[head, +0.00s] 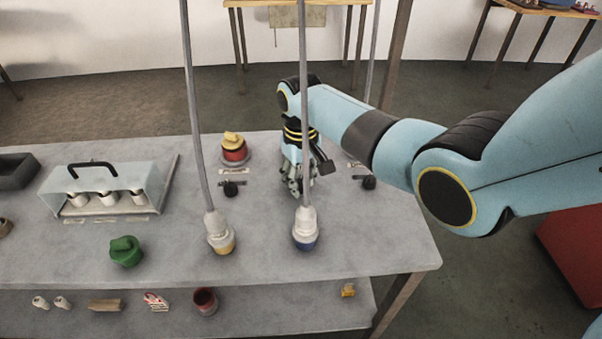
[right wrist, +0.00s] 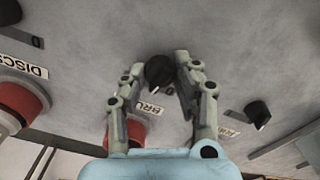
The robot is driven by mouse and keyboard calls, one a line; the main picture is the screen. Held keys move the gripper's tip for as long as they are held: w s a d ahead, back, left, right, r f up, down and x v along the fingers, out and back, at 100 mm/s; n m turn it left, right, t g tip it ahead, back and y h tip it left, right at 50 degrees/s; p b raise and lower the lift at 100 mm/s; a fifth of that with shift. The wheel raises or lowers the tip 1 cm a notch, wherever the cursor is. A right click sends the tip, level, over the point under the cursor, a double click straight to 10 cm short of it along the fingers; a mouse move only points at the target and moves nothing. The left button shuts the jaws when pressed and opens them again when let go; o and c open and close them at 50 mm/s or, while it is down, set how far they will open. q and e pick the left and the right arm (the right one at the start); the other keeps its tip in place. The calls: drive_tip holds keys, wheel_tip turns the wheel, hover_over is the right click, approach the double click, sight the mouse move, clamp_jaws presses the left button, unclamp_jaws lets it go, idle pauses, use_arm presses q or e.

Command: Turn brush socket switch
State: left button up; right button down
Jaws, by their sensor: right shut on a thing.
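The brush socket switch is a black rotary knob (right wrist: 159,72) on the grey tabletop, beside a white label (right wrist: 148,107) that reads "BRU" and is partly covered. My right gripper (right wrist: 161,70) has its fingers on both sides of this knob and is shut on it. In the head view my right gripper (head: 296,186) points down at the tabletop and hides the knob. A red socket (right wrist: 133,131) shows partly behind the fingers in the right wrist view. My left gripper is not in view.
Another black knob (head: 230,188) and a red socket with a yellow plug (head: 233,146) stand to the left. A third knob (head: 369,182) stands to the right. Hanging cables end in a yellow-ringed connector (head: 219,232) and a blue-ringed connector (head: 306,229) in front of the gripper.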

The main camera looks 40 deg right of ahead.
sight(301, 180)
drive_tip(key=n+p, duration=0.1)
drive_tip(key=n, duration=0.2)
drive_tip(key=shift+r+n+p, duration=0.1)
drive_tip(key=shift+n+p, duration=0.2)
drive_tip(key=shift+p, duration=0.05)
drive_tip(key=shift+n+p, duration=0.6)
drive_tip(key=shift+n, duration=1.4)
drive_tip(key=c, duration=1)
unclamp_jaws()
wheel_tip(301, 180, up, 12)
drive_tip(key=shift+f, duration=0.2)
